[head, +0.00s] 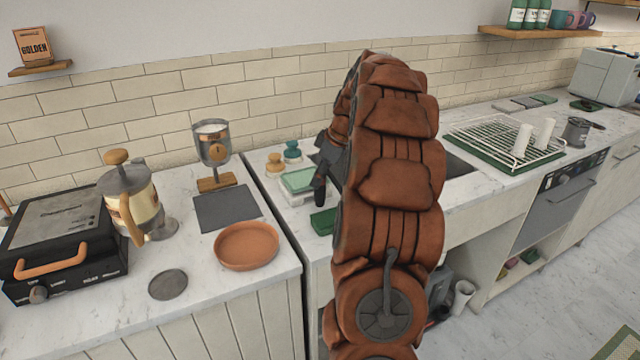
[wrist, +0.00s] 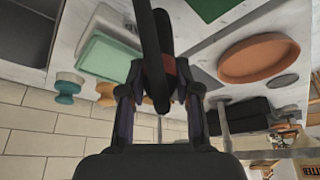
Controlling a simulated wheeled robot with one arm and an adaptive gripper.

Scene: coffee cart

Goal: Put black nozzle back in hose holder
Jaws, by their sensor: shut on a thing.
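My gripper (wrist: 160,82) is shut on the black nozzle (wrist: 150,50), a long dark piece that runs from the top edge of the wrist view down between the two fingers. In the head view the gripper (head: 327,155) is partly hidden behind my brown padded arm, just left of the sink. The dark nozzle (head: 320,188) hangs below it there, above the counter near a pale green tray (head: 299,181). I cannot make out the hose holder in either view; my arm covers part of the sink area.
Teal (head: 292,151) and orange (head: 274,163) knobbed items stand by the tray. The left counter has a terracotta dish (head: 247,245), a grinder (head: 212,145), a French press (head: 132,195) and a black grill (head: 65,240). A dish rack (head: 500,143) is right of the sink (head: 462,165).

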